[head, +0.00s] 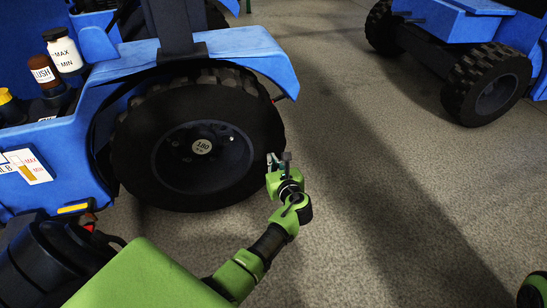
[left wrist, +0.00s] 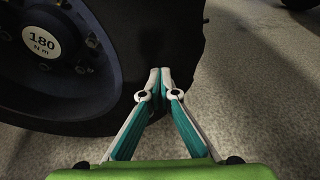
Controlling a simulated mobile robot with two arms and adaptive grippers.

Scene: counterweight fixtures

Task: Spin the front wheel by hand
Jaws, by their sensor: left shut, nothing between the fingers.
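The front wheel (head: 200,140) of a blue vehicle stands on the floor under a blue fender. It has a black knobbly tyre and a dark hub with a white round "180 N m" label. In the left wrist view the wheel (left wrist: 110,105) fills the upper left. My left gripper (head: 279,158) is at the tyre's right edge in the head view, shut and empty. Its fingertips (left wrist: 160,72) overlap the tyre's edge in the left wrist view; I cannot tell whether they touch it. My right gripper is not in view.
The blue fender (head: 225,43) arches over the wheel. Another blue vehicle (head: 455,25) with a black wheel (head: 488,85) stands at the upper right. The grey floor (head: 370,170) between the vehicles is clear.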

